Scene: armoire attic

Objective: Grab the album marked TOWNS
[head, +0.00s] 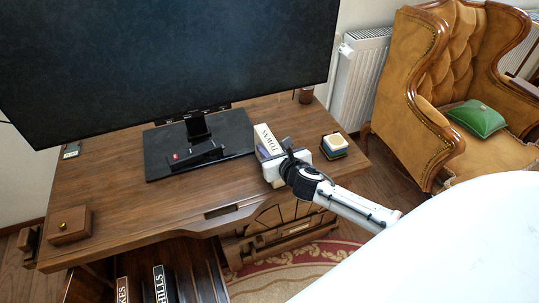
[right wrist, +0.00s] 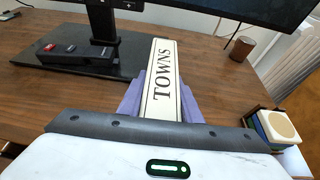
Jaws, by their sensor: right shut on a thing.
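The album marked TOWNS (head: 265,138) is on the desk to the right of the monitor stand, its pale label facing up. In the right wrist view the TOWNS album (right wrist: 162,83) stretches away between purple finger pads. My right gripper (head: 273,160) is shut on its near end; in the right wrist view the gripper (right wrist: 163,108) has a pad along each side of it. I cannot tell whether the album touches the desk. My left gripper is not in view.
A large monitor (head: 170,60) on a black base (head: 235,128) stands beside the album. A small box with a cream top (head: 335,143) sits to the right, and a wooden box (head: 68,225) at the left.

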